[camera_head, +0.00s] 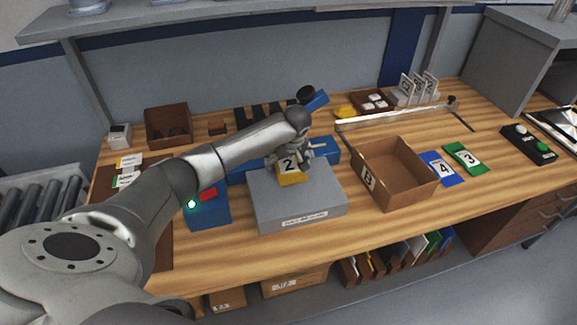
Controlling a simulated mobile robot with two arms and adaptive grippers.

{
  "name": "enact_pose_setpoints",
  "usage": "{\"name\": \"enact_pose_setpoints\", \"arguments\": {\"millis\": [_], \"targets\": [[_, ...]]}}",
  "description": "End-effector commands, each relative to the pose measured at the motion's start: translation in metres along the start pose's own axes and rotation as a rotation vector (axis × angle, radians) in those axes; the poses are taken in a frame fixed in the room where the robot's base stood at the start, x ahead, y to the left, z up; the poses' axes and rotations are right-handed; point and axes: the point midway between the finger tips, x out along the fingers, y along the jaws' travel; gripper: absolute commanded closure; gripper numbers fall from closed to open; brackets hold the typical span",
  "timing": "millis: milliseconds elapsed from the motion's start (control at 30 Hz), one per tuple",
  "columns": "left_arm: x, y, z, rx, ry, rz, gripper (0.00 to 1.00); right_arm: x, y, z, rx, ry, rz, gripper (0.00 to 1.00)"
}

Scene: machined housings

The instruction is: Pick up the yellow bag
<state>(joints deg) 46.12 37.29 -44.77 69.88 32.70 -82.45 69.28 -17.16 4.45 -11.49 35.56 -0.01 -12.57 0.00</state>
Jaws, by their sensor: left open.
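The yellow bag (291,179), marked with a 2, sits on top of the grey box (300,212) near the middle of the table. My left gripper (294,160) is open, low over the bag's far side, and partly overlaps it in the view. I cannot tell whether its fingers touch the bag. The bag's rear part is hidden by the gripper. My right gripper is not in view.
A blue box (207,212) with a red top patch stands left of the grey box. An open brown box (397,187) stands to the right, with a blue card (441,169) and a green card (465,158) beside it. A pale bar (395,119) lies behind.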

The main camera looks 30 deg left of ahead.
Motion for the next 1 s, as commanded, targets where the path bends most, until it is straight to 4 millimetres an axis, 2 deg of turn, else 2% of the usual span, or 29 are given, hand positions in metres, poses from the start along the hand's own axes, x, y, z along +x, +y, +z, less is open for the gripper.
{"name": "enact_pose_setpoints", "arguments": {"millis": [233,600,700,1000], "targets": [[0.0004,-0.0001,0.0000,0.000,0.000,0.000,0.04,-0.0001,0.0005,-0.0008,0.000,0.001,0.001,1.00],[0.0008,-0.0004,0.0004,0.000,-0.001,-0.001,0.51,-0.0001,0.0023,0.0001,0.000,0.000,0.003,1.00],[0.0010,-0.0004,0.0007,0.000,-0.001,-0.001,0.59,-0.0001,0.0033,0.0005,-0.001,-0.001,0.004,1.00],[0.0011,-0.0005,0.0012,0.001,-0.003,-0.001,0.59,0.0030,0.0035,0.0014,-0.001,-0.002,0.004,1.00]]}}
